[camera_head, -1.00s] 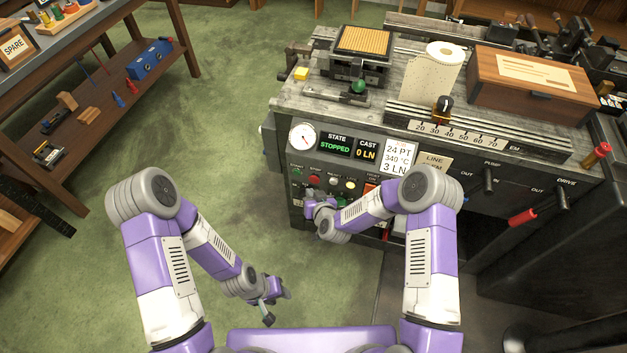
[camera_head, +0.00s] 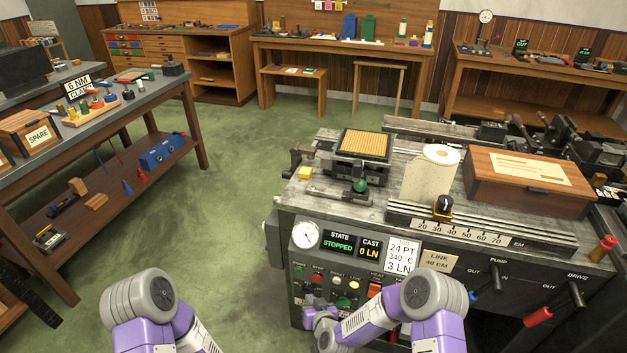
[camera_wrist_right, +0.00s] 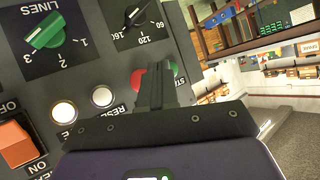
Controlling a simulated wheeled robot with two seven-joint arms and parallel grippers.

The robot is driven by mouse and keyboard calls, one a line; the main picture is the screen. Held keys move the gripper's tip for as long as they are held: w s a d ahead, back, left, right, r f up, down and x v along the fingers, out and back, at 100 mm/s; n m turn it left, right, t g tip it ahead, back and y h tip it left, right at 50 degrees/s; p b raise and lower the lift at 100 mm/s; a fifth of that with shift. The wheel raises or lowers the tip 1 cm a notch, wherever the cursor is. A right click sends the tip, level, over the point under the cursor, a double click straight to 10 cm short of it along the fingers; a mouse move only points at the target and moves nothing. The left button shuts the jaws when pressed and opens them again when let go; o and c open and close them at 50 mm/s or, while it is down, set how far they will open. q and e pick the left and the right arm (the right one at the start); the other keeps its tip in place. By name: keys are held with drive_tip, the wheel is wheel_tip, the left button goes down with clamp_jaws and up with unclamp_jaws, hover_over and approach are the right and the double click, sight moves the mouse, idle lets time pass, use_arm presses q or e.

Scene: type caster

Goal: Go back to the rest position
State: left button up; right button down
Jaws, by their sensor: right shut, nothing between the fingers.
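My right arm reaches to the front panel of the type caster (camera_head: 455,262). My right gripper (camera_head: 318,312) is in front of the panel's left part, close to its buttons. In the right wrist view its fingers (camera_wrist_right: 157,75) are together and empty. They overlap the red and green buttons (camera_wrist_right: 148,78), so I cannot tell whether they touch. The state display (camera_head: 338,243) reads STOPPED and the cast display (camera_head: 369,250) reads 0 LN. My left arm (camera_head: 140,305) shows only at the bottom edge. Its gripper is out of the picture.
A workbench (camera_head: 150,97) with a lower shelf stands at the left. Green floor (camera_head: 230,200) lies clear between. More benches line the back wall.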

drive_tip(key=s+d+f+m+g, duration=0.1)
drive_tip(key=s+d+g, duration=0.2)
drive_tip(key=s, duration=0.6)
drive_tip(key=s+d+f+m+g+p, duration=0.1)
drive_tip(key=s+d+f+g, duration=0.1)
drive_tip(key=s, duration=0.7)
drive_tip(key=s+d+f+m+g+p, duration=0.1)
drive_tip(key=s+d+g, duration=0.3)
drive_tip(key=s, duration=0.5)
drive_tip(key=shift+s+d+f+m+g, duration=0.4)
drive_tip(key=shift+f+m+g, duration=0.15)
drive_tip(key=shift+g, duration=0.55)
